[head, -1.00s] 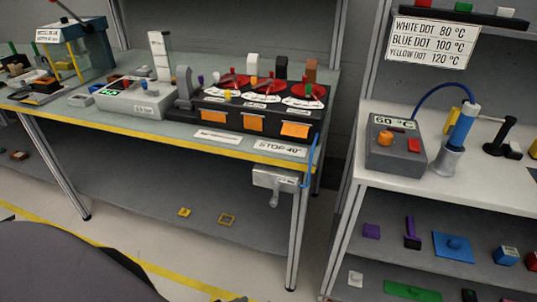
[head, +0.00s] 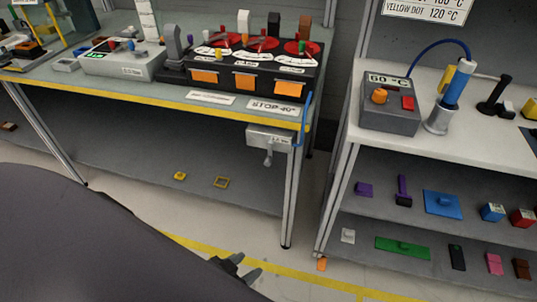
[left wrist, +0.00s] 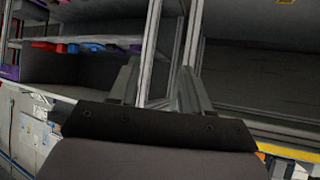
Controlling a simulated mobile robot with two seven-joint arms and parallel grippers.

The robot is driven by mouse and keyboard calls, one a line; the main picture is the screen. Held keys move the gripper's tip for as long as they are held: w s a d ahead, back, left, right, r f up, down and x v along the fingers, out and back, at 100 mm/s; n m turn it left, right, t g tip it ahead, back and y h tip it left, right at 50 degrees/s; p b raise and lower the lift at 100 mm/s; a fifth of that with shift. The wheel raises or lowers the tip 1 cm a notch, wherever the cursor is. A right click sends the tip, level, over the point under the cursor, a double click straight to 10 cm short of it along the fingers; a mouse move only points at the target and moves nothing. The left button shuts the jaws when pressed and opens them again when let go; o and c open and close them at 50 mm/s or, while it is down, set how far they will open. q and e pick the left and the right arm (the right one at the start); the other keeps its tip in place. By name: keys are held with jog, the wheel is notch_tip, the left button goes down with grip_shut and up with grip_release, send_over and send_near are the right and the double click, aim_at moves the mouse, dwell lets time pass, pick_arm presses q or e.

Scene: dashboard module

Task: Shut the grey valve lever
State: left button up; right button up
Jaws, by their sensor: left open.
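The grey valve lever (head: 268,158) hangs down from a grey box (head: 270,138) under the front edge of the workbench, near its right leg. A blue hose (head: 304,116) runs beside the box. My left gripper (head: 246,266) is low over the floor at the bottom of the head view, below and apart from the lever. It is open and empty. Its two fingers also show in the left wrist view (left wrist: 158,78), with nothing between them. I cannot make out the lever in the left wrist view. My right gripper is not in view.
The workbench (head: 130,92) carries a dashboard module (head: 255,78) with red dials. Its right leg (head: 290,200) stands close to the lever. A shelf unit (head: 480,150) with a heater box (head: 390,115) stands to the right.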

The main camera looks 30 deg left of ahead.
pick_arm(q)
jog(key=shift+f, duration=0.1)
dwell(0.3)
jog(key=n+t+y+b, duration=0.7)
jog(key=n+b, duration=0.2)
jog(key=b, duration=1.4)
send_near(267, 166)
jog(key=x, duration=0.3)
jog(key=shift+h, duration=0.4)
jog(key=shift+b+x, duration=0.35)
jog(key=shift+x, duration=2.9)
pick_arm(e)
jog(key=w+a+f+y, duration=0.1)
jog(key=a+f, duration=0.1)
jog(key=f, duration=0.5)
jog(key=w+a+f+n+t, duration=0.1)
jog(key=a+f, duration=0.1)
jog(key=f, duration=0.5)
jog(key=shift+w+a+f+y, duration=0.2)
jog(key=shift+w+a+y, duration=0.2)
pick_arm(q)
jog(key=shift+s+a, duration=0.1)
grip_shut()
